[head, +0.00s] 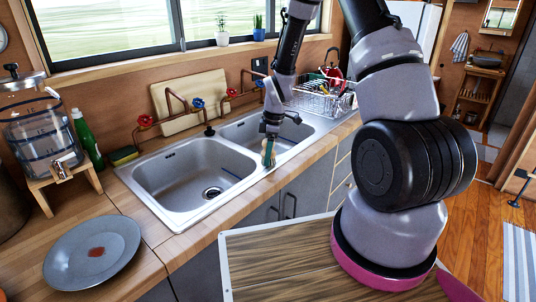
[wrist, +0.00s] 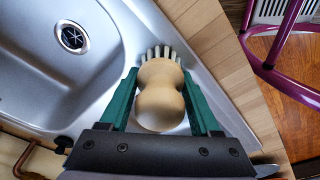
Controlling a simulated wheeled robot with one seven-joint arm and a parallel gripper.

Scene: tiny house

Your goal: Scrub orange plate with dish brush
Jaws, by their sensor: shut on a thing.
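A dish brush (wrist: 160,95) with a round pale wooden handle and light bristles sits between the green fingers of my gripper (wrist: 158,82). My gripper is shut on it. In the head view my gripper (head: 268,140) points down by the front of the double sink, with the brush (head: 268,156) below it. Whether the brush touches the sink rim is unclear. A grey-blue plate (head: 70,248) with a reddish-brown stain (head: 96,252) lies on the wooden counter at lower left, well away from my gripper. No plate looks orange.
The double sink (head: 150,185) lies between gripper and plate. A water dispenser (head: 40,125) on a wooden stand, a green bottle (head: 87,138) and a sponge (head: 124,155) stand behind the plate. A dish rack (head: 312,100) is right of the sink. Counter right of the plate is clear.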

